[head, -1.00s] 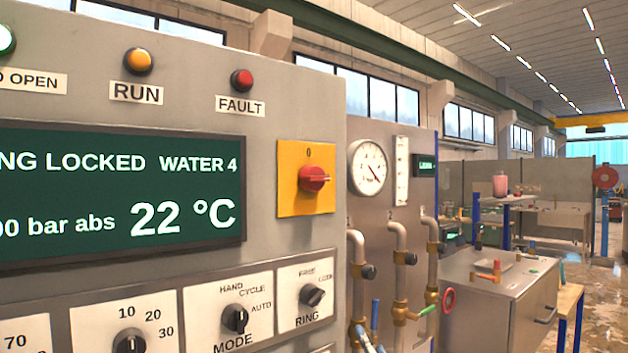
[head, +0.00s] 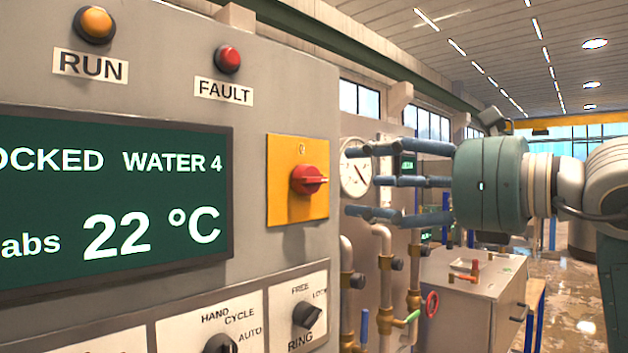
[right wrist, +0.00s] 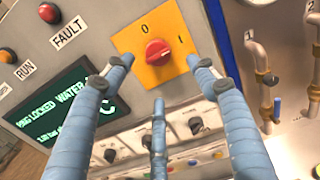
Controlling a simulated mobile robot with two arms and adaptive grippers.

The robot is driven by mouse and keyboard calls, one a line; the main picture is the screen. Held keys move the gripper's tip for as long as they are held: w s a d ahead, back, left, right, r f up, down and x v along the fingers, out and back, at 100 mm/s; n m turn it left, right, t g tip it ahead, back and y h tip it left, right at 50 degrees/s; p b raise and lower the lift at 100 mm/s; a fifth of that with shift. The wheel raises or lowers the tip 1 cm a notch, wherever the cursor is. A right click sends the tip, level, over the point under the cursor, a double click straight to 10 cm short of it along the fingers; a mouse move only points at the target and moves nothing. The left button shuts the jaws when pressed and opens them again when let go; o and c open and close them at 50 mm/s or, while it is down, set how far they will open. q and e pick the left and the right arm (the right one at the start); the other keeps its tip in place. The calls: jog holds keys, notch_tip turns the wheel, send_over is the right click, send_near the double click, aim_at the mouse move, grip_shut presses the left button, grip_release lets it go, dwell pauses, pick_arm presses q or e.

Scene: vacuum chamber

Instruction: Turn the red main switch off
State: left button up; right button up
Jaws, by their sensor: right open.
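The red main switch (head: 309,180) is a red knob on a yellow square plate (head: 284,205) at the right edge of the grey control panel. In the right wrist view the red knob (right wrist: 158,52) shows on its tilted yellow plate, with marks 0 and I; its handle lies toward the I side. My right gripper (head: 352,182) is open and empty, its blue fingers pointing left at the switch, apart from it. In the right wrist view the fingers (right wrist: 158,90) spread around and below the yellow plate. My left gripper is not in view.
A dark green display (head: 110,190) is left of the switch. The RING knob (head: 307,315) and MODE knob (head: 220,345) sit below it. A round gauge (head: 356,176) and pipes (head: 382,250) stand behind my fingers. A grey cabinet (head: 470,285) is at right.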

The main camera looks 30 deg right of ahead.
aim_at(317, 183)
jog(key=p+x, duration=0.3)
jog(key=x, duration=0.7)
jog(key=shift+a+f, duration=0.1)
jog(key=shift+a, duration=0.1)
jog(key=c, duration=1.1)
